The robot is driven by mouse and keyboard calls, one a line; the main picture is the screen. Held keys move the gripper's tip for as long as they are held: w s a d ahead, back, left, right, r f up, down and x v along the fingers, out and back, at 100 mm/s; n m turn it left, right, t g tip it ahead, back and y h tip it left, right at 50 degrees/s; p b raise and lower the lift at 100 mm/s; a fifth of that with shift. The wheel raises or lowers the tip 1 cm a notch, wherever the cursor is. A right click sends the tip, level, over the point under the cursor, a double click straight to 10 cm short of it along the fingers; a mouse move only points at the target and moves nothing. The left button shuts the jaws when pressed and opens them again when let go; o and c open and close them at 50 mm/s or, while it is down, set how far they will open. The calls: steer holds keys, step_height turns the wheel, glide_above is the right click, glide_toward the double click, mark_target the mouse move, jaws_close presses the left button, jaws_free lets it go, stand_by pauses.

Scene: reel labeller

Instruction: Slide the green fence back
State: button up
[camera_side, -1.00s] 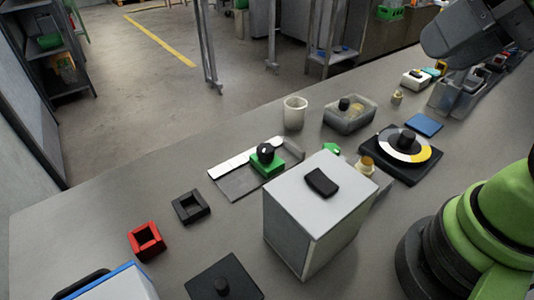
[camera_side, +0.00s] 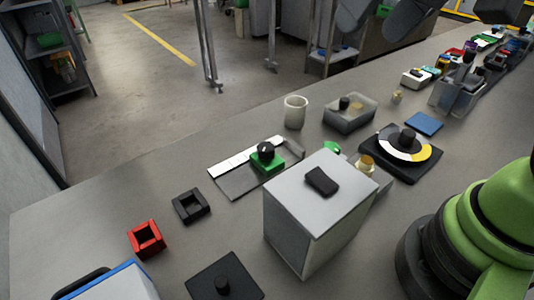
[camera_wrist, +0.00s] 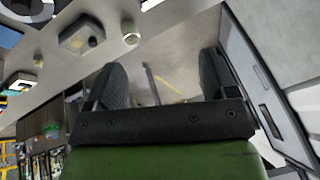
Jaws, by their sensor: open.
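The green fence (camera_side: 267,164) is a small green block with a black round knob on top. In the side view it sits on a flat grey plate (camera_side: 238,184) with a white strip along its far edge. My gripper (camera_side: 381,18) is at the top of the side view, high above the bench and well to the right of the fence, partly cut off by the frame. In the wrist view my gripper (camera_wrist: 163,75) shows two dark fingers wide apart with nothing between them. I cannot make out the fence in the wrist view.
A grey box (camera_side: 320,212) with a black block on top stands in front of the fence. A white cup (camera_side: 295,112) and a clear tub (camera_side: 350,113) stand behind it. A turntable (camera_side: 402,150) is to the right. Black (camera_side: 191,206) and red (camera_side: 146,239) square frames lie left.

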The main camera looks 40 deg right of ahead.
steer(key=w+a+f+n+g, duration=0.2)
steer(key=w+a+f+g, duration=0.1)
steer(key=w+f, duration=0.65)
steer(key=g+h, duration=0.2)
glide_above(267, 146)
steer(key=shift+n, duration=0.4)
step_height(267, 146, down, 10)
steer(key=shift+f, duration=0.15)
step_height(267, 146, down, 10)
steer(key=shift+f, duration=0.15)
steer(key=shift+c, duration=0.4)
steer(key=c, duration=1.2)
steer(key=a, duration=0.9)
steer(key=shift+a, duration=0.35)
steer(key=o, duration=1.3)
steer(key=shift+d, duration=0.1)
